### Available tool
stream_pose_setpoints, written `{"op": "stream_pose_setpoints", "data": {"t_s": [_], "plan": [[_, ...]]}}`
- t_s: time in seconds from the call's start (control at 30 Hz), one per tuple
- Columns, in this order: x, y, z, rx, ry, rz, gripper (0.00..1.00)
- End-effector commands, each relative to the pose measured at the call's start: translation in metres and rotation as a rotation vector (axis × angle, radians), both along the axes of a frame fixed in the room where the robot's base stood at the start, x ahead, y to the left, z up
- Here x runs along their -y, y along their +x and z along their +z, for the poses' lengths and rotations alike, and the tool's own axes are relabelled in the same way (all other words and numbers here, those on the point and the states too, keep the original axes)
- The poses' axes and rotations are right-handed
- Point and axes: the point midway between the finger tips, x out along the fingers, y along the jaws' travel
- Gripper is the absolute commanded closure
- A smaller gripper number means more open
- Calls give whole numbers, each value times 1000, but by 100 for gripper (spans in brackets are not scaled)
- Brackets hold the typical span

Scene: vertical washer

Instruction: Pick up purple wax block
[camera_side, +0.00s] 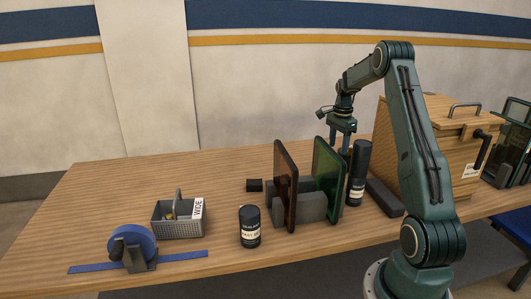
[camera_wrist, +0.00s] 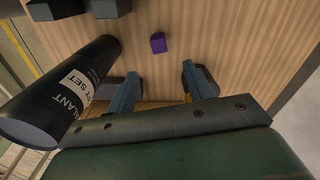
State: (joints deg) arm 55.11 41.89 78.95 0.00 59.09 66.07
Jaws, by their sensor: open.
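The purple wax block (camera_wrist: 158,43) is a small purple piece on the wooden table in the wrist view, beyond my fingertips and roughly centred between them. My gripper (camera_wrist: 160,88) is open, its two blue-grey fingers apart with bare wood showing between them. In the side view my gripper (camera_side: 342,140) points down behind the green glass pane and the tall black sealant tube. I cannot make out the purple block in the side view.
The tall black sealant tube (camera_side: 358,172) stands close by my gripper; it also fills the left of the wrist view (camera_wrist: 65,95). Green (camera_side: 326,175) and reddish (camera_side: 285,185) panes stand in a grey rack. A wooden box (camera_side: 450,145) is at right. Table around the purple block is clear.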

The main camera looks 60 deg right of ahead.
Motion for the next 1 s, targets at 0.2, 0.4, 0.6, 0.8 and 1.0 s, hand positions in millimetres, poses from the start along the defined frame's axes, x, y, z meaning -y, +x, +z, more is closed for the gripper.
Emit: {"op": "stream_pose_setpoints", "data": {"t_s": [0.2, 0.4, 0.6, 0.8, 1.0], "plan": [[0, 0, -13, -2, 2, 0, 48], [-1, 0, -41, -3, 4, 0, 48], [-1, 0, -69, -2, 4, 0, 48], [-1, 0, -84, -1, 2, 0, 48], [0, 0, -86, -1, 1, 0, 48]]}}
